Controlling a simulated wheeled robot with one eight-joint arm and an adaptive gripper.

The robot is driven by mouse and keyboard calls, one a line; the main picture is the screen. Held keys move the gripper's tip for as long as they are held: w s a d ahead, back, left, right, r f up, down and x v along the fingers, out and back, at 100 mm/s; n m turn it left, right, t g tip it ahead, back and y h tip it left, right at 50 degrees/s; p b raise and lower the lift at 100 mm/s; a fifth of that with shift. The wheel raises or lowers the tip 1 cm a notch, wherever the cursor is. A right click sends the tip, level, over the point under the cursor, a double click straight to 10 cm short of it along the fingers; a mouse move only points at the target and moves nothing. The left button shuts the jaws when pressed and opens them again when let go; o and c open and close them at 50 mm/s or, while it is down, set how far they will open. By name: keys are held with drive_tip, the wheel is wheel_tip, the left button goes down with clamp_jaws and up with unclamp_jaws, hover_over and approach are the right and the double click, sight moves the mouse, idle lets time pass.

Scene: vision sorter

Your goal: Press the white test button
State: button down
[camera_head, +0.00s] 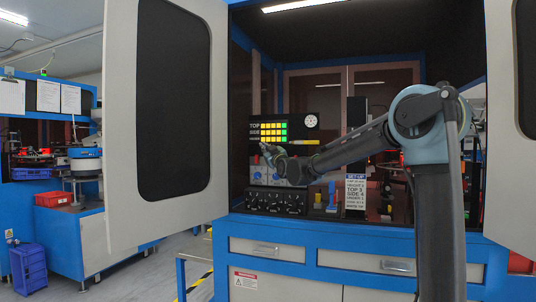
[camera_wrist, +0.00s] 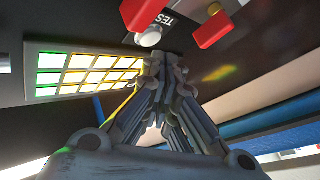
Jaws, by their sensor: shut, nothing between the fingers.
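The white test button (camera_wrist: 148,37) is a small round knob beside a partly visible "TES" label (camera_wrist: 158,21) in the wrist view. It sits on a dark panel, just above and left of my fingertips. My gripper (camera_wrist: 168,60) is shut and empty, its fingertips pointing at the panel close to the button. I cannot tell whether they touch it; a small gap seems to show in the picture. In the head view my gripper (camera_head: 264,152) is in front of the panel under the lit grid, and I cannot make out the button there.
A lit yellow and green grid (camera_head: 268,131) is left of my fingers in the wrist view (camera_wrist: 85,70). Red switch caps (camera_wrist: 212,25) stand near the button. A black knob box (camera_head: 276,202) and a "SETUP" sign (camera_head: 355,188) stand below on the blue bench. Open cabinet doors (camera_head: 125,130) flank the opening.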

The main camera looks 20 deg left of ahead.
drive_tip(key=s, duration=0.5)
drive_tip(key=shift+a, duration=0.2)
idle(0.3)
idle(0.7)
